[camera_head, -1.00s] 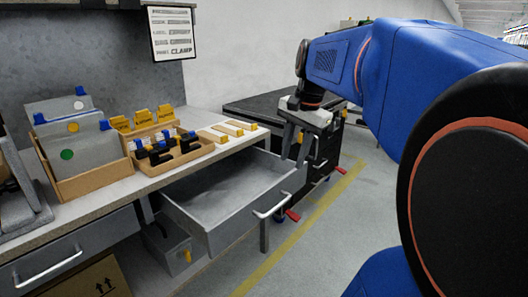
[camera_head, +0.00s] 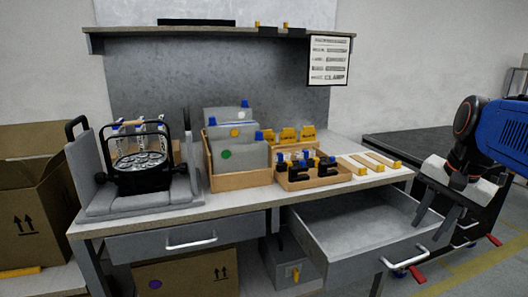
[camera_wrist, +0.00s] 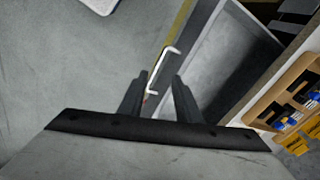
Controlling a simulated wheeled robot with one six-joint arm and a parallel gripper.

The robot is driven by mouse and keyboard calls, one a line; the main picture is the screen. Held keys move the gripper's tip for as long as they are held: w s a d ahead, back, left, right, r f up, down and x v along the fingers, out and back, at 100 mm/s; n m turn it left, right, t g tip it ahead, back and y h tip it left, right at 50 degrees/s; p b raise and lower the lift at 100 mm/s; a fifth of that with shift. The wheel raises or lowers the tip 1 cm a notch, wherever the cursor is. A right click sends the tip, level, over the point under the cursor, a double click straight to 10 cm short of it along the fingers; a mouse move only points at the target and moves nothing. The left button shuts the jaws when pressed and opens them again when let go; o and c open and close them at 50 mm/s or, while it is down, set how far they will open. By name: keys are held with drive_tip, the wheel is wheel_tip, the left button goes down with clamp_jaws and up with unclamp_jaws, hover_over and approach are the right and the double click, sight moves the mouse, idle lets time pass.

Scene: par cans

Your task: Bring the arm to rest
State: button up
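My arm reaches in from the right edge of the head view. My gripper (camera_head: 436,222) hangs there with its fingers pointing down, near the right front corner of the pulled-out drawer (camera_head: 352,215). In the wrist view my gripper (camera_wrist: 160,76) shows two dark fingers apart with nothing between them but floor and the drawer's handle (camera_wrist: 158,72) beyond. The drawer looks empty. A par can (camera_head: 142,165) with a black yoke stands in a grey cradle on the bench at left.
The bench (camera_head: 240,201) carries a bin of grey panels (camera_head: 240,178), a small parts tray (camera_head: 310,181) and wooden strips (camera_head: 370,162). A dark cart (camera_head: 410,147) stands behind my gripper. Cardboard boxes (camera_head: 35,205) are at left. The floor at right is partly clear.

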drive_tip(key=s+a+f+n+t, duration=0.2)
drive_tip(key=s+a+f+n, duration=0.6)
drive_tip(key=a+f+n, duration=0.3)
drive_tip(key=shift+s+a+f+n, duration=0.2)
drive_tip(key=shift+f+n, duration=0.1)
drive_tip(key=shift+f, duration=0.5)
